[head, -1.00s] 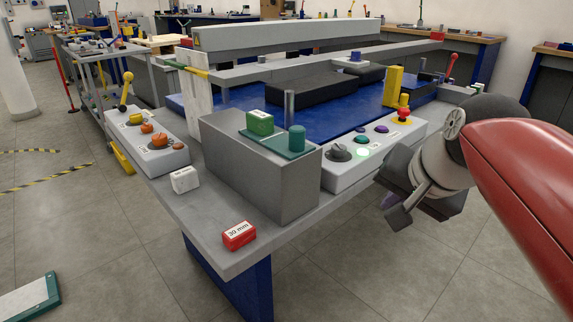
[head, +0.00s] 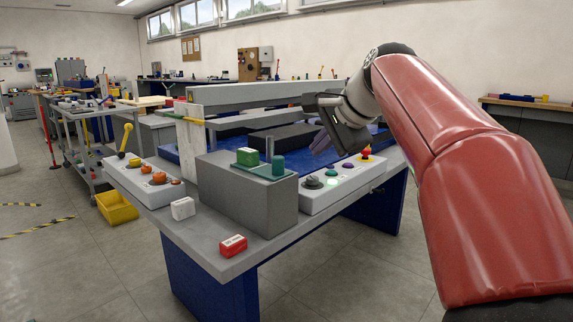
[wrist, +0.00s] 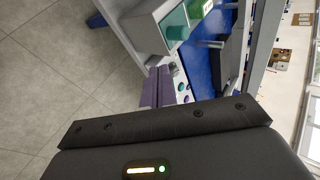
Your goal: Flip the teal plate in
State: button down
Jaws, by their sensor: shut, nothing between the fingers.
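The teal plate (head: 263,171) lies on top of a grey block (head: 240,198) on the bench.
A control panel (head: 312,199) with a dark knob, coloured buttons and a red stop knob lies right of the grey block. A second panel (head: 150,190) with orange knobs is at left. Red (head: 233,246) and white (head: 183,208) small blocks sit on the bench front.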

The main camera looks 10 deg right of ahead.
jog(key=shift+f, duration=0.1)
send_near(282, 168)
jog(key=x, duration=0.5)
jog(key=shift+s+d+f, duration=0.15)
jog(key=shift+s+f, duration=0.1)
jog(key=shift+f, duration=0.25)
jog(key=shift+w+a, duration=0.2)
jog(key=shift+w, duration=0.35)
